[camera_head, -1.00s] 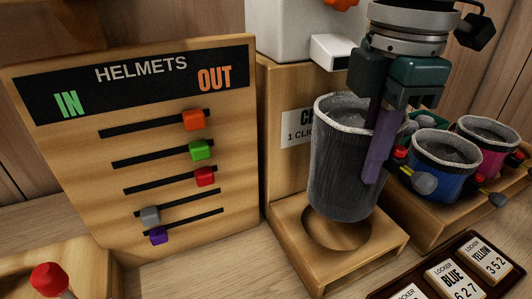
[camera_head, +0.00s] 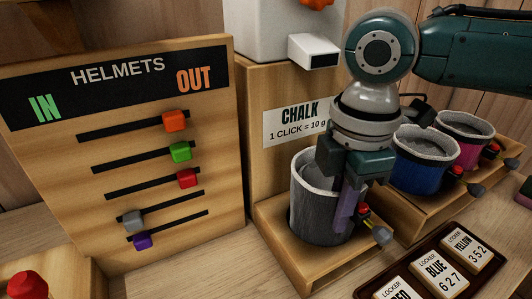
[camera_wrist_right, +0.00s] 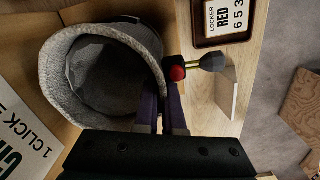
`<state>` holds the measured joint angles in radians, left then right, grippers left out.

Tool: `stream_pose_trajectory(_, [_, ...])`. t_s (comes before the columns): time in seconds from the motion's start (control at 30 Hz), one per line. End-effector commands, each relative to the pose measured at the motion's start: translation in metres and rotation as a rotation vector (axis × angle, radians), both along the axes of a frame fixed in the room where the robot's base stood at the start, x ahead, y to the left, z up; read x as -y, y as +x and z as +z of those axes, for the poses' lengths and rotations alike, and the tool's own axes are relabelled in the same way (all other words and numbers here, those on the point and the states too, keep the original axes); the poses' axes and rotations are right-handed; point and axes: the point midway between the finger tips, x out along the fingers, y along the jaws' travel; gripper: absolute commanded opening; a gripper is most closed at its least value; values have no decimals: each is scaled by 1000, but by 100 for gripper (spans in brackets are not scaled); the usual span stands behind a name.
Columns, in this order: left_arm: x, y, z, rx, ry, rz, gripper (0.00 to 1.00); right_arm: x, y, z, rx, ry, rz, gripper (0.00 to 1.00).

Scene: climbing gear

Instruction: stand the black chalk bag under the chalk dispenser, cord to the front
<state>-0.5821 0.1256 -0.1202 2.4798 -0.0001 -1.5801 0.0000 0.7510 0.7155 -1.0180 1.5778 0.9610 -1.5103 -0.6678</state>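The black chalk bag (camera_head: 308,208), dark grey with a pale rim, stands about upright in the wooden stand (camera_head: 285,250) below the white chalk dispenser's spout (camera_head: 315,51). In the right wrist view the gripper (camera_wrist_right: 161,105) has one finger inside the rim and one outside, close on the wall. The cord's red bead and grey toggle (camera_head: 381,235) stick out toward the front right, beside the fingers. My left gripper is out of view.
A blue chalk bag (camera_head: 415,175) and a pink one (camera_head: 478,150) stand on a wooden rack to the right. A dark tray (camera_head: 362,293) with locker tags lies in front right. The helmets board (camera_head: 215,120) with coloured sliders stands at left.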

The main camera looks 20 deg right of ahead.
Motion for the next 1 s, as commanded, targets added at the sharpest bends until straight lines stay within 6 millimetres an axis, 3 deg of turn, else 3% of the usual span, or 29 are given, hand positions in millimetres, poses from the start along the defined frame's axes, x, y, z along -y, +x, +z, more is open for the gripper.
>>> stream_pose_trajectory(0.03, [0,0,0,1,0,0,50,0,0,0,-1,0,0,11])
stream_pose_trajectory(0.23, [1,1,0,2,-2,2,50,0,0,0,-1,-1,0,34])
stream_pose_trajectory(0.57, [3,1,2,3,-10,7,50,0,0,6,2,0,0,35])
stream_pose_trajectory(0.67, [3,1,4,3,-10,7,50,0,1,19,3,0,-1,35])
stream_pose_trajectory(1.0, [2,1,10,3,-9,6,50,-1,-1,94,4,1,0,35])
